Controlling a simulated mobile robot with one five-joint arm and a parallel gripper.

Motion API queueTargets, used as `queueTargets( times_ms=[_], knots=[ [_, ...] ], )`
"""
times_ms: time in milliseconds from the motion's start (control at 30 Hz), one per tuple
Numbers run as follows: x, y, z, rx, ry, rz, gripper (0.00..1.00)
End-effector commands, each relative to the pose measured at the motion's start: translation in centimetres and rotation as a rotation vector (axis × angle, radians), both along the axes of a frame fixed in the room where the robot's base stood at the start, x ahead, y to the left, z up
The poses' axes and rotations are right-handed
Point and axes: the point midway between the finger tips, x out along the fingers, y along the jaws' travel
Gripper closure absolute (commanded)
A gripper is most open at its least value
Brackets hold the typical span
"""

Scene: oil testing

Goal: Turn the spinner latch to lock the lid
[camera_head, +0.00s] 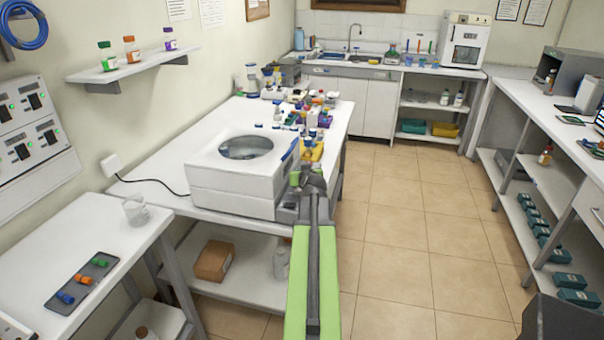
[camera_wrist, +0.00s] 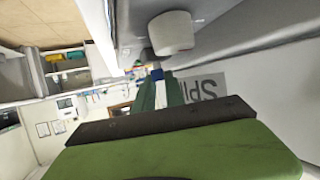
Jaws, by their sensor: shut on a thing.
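The spinner (camera_head: 232,180) is a white box with a closed lid and a round window (camera_head: 246,147), on the left bench. My gripper (camera_head: 303,177) is at its right front corner. In the wrist view my green gripper fingers (camera_wrist: 165,93) are shut on a small blue and white piece (camera_wrist: 156,74), which seems to be the spinner latch. The fingers hide most of it, so I cannot tell how far it is turned. A white rounded knob (camera_wrist: 171,33) and the spinner's label (camera_wrist: 207,88) show close by.
Bottles and coloured lab items (camera_head: 310,110) crowd the bench behind the spinner. A low table (camera_head: 85,240) with a beaker (camera_head: 135,209) and a tray (camera_head: 62,283) is at the left. The tiled floor (camera_head: 400,230) to the right is clear.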

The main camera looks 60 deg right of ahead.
Motion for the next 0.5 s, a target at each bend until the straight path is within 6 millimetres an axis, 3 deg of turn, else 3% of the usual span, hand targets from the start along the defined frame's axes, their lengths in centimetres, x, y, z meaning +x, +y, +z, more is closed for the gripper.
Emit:
queueTargets(
  times_ms=[500],
  knots=[
    [0.18, 0.13, -0.03, 0.001, 0.001, -0.176, 1.00]
  ],
)
